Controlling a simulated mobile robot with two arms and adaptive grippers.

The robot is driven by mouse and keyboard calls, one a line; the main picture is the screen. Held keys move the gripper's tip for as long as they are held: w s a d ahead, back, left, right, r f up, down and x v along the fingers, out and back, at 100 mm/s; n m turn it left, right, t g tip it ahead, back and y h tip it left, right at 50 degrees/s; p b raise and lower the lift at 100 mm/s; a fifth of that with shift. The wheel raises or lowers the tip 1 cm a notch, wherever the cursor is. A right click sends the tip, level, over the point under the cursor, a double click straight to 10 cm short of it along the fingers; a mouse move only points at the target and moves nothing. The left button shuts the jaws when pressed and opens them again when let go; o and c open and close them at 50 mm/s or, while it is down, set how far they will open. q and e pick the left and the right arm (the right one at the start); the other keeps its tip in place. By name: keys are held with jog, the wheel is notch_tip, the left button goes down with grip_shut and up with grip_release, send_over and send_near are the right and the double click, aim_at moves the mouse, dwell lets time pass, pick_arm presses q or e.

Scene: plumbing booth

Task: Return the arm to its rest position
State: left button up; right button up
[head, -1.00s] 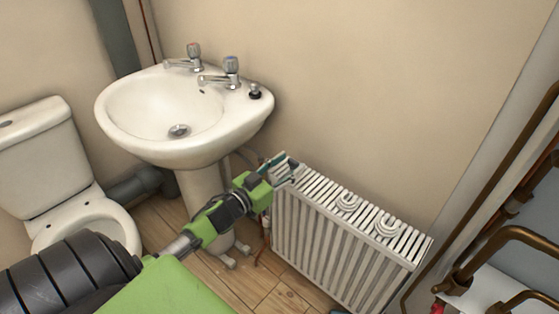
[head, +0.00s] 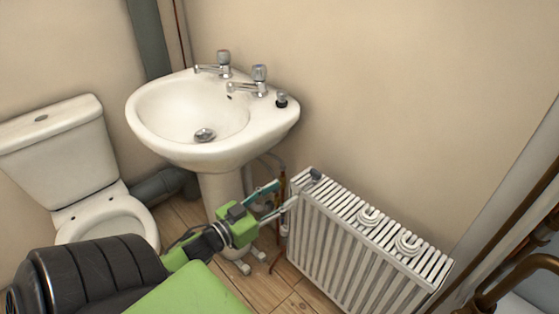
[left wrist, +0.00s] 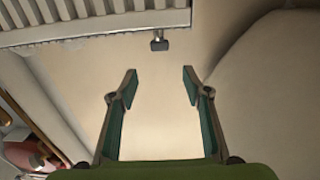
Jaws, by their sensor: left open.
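My left arm comes in from the lower left in the head view. Its green left gripper (head: 284,195) is open, with nothing between its fingers, beside the left end of the white radiator (head: 345,245). A small grey fitting (head: 315,174) shows at the radiator's top left corner, just beyond the fingertips. In the left wrist view the two teal-lined fingers of the left gripper (left wrist: 160,78) stand apart. A small dark fitting (left wrist: 159,44) shows past the gap, clear of both fingers, below the radiator's edge (left wrist: 90,28). My right gripper is not in view.
A white sink (head: 190,150) on a pedestal stands behind the gripper, with a toilet (head: 65,150) at the left. Copper pipes (head: 520,275) stand at the lower right. Two round white pieces (head: 368,217) rest on the radiator top. Wooden floor shows below.

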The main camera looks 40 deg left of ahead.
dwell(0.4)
